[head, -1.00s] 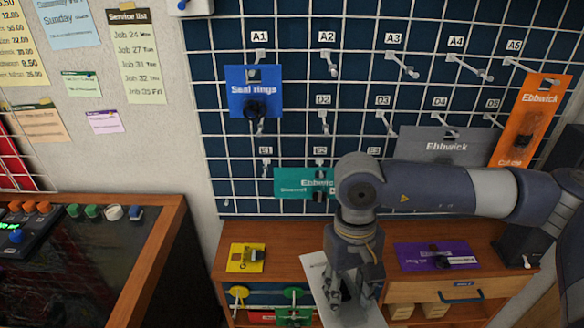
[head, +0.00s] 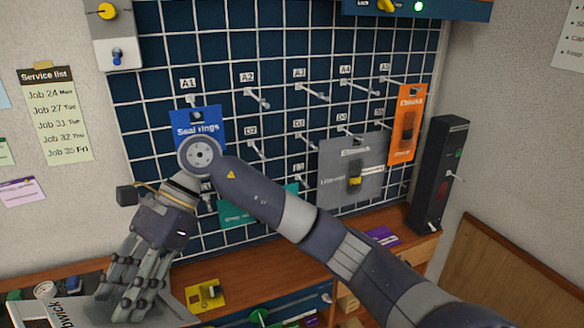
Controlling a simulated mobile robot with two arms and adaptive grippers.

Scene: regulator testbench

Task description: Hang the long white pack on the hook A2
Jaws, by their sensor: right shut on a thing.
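Hook A2 (head: 258,98) sticks out from the dark blue grid board (head: 285,45), below its A2 label in the top row. It is empty. My right gripper (head: 125,303) is low at the left, fingers pointing down, shut on the long white pack (head: 50,314). The pack shows at the bottom left with part of its dark lettering; the fingers cover some of it and the frame edge cuts it off. The gripper is well below and left of hook A2. My left gripper is not in view.
A blue Seal rings pack (head: 196,122) hangs under A1, left of A2. A grey pack (head: 345,165) and an orange pack (head: 405,125) hang to the right. A yellow pack (head: 206,296) lies on the wooden counter (head: 270,262). A black tower (head: 438,175) stands at right.

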